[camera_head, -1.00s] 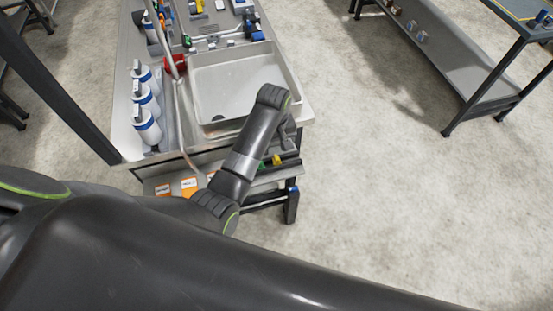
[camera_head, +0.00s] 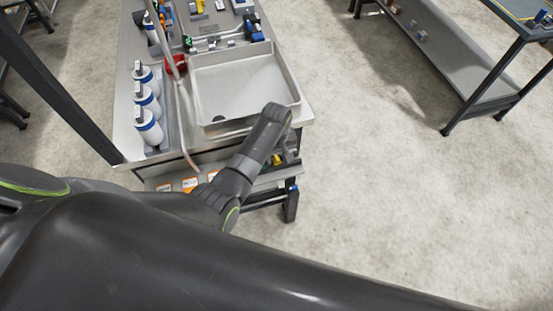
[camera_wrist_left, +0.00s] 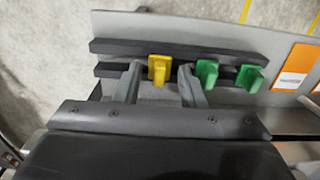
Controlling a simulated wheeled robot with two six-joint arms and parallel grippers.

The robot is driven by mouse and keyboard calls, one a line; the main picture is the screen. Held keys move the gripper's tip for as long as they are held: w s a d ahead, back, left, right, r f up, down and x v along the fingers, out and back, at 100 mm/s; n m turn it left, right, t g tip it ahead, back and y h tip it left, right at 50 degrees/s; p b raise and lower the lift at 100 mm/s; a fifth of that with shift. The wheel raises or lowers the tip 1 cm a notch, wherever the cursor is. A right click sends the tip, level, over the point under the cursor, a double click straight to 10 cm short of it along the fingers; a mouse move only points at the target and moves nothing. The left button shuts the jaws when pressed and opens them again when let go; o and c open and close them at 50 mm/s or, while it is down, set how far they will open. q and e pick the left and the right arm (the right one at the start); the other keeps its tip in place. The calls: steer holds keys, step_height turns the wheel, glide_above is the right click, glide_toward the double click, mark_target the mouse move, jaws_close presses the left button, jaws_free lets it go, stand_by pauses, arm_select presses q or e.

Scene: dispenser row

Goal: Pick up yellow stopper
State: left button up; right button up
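The yellow stopper (camera_wrist_left: 159,68) sits on a dark rail in the left wrist view. My left gripper (camera_wrist_left: 160,76) is open, with one finger on each side of the yellow stopper; I cannot tell whether either finger touches it. The right finger is close to a green stopper (camera_wrist_left: 206,73). Another green stopper (camera_wrist_left: 250,77) sits farther right on the rail. In the head view my left arm hides the gripper and most of the rail. My right gripper is not in view.
A steel sink basin (camera_head: 245,85) lies just beyond my left wrist, with a red part (camera_head: 174,66) at its left. Several white and blue bottles (camera_head: 148,127) stand left of it. Orange-and-white labels (camera_head: 190,184) mark the bench front.

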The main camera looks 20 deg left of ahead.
arm_select(q)
jaws_close()
